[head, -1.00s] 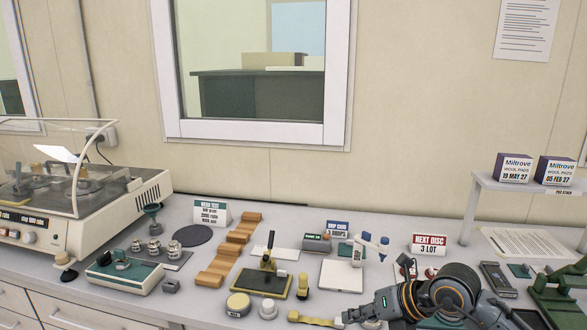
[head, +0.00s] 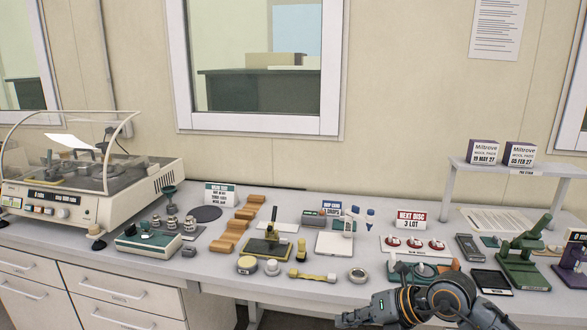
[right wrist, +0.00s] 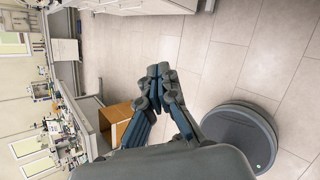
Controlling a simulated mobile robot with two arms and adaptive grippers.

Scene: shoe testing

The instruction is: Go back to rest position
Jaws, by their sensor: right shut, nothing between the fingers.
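My right gripper (head: 345,320) is low in the head view, in front of the bench's front edge, with its arm coming in from the lower right. In the right wrist view my right gripper (right wrist: 158,72) has its fingertips together, with nothing between them. Below it there is tiled floor (right wrist: 225,60). My left gripper is not in the head view.
The bench (head: 215,265) holds a testing machine (head: 75,190) at left, a row of wooden blocks (head: 228,240), a red "NEXT DISC" sign (head: 411,219) and a green press (head: 522,262) at right. A small shelf (head: 520,168) carries two boxes. A brown box (right wrist: 115,118) stands near the bench.

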